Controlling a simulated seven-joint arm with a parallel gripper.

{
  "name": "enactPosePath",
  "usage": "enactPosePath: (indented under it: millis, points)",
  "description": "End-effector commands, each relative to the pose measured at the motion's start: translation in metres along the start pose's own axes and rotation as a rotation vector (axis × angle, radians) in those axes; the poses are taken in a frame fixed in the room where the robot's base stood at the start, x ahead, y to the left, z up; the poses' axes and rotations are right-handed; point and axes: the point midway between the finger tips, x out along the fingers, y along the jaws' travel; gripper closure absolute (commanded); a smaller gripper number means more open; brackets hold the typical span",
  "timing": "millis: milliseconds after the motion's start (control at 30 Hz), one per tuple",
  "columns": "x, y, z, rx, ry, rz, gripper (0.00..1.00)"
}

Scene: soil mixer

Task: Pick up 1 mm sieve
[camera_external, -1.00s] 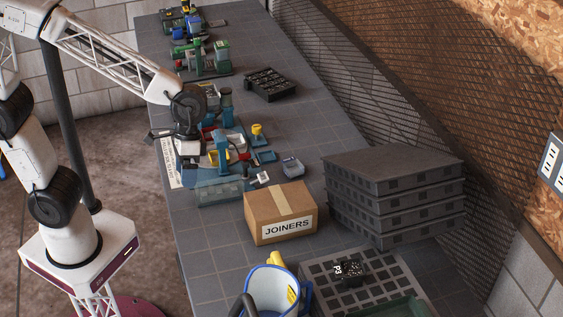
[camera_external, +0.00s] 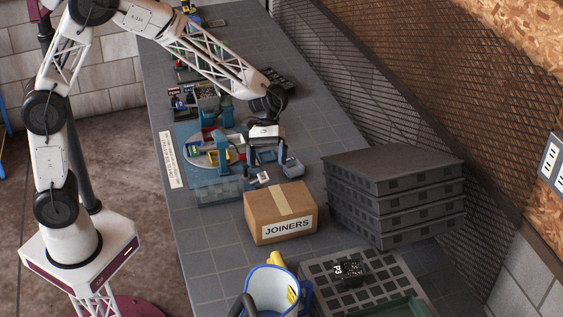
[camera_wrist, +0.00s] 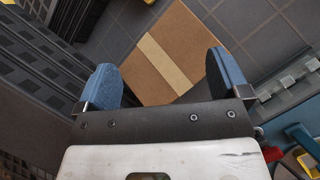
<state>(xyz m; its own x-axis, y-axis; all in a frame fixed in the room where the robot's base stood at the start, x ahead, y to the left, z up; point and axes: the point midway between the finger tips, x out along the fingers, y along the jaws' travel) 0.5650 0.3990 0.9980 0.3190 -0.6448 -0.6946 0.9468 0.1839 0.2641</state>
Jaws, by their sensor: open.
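No part is clearly readable as the 1 mm sieve; I cannot tell which small item it is. In the wrist view, my gripper (camera_wrist: 163,82) is open with two blue fingertips wide apart. Nothing is between the fingers; the cardboard box (camera_wrist: 165,50) shows beyond them.
The cardboard JOINERS box (camera_external: 281,212) stands in front of my gripper. A stack of dark crates (camera_external: 395,195) rises to its right, near the mesh wall. A white-blue jug (camera_external: 272,288) and a grey grid tray (camera_external: 375,265) are at the front. Bare table shows behind the crates.

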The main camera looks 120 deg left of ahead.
Motion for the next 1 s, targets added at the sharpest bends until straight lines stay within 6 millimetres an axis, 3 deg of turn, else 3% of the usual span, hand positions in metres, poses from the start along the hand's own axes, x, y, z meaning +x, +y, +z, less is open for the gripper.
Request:
enactPosePath:
  millis: [33, 367, 700, 800, 1000]
  points:
    - [-0.005, -0.001, -0.020, -0.041, -0.014, 0.023, 0.06]
    - [-0.038, -0.013, -0.140, -0.285, -0.112, 0.190, 0.06]
    - [-0.071, -0.053, -0.264, -0.516, -0.223, 0.370, 0.06]
    - [-0.079, -0.066, -0.292, -0.567, -0.248, 0.416, 0.06]
    - [-0.088, -0.083, -0.325, -0.624, -0.281, 0.470, 0.06]
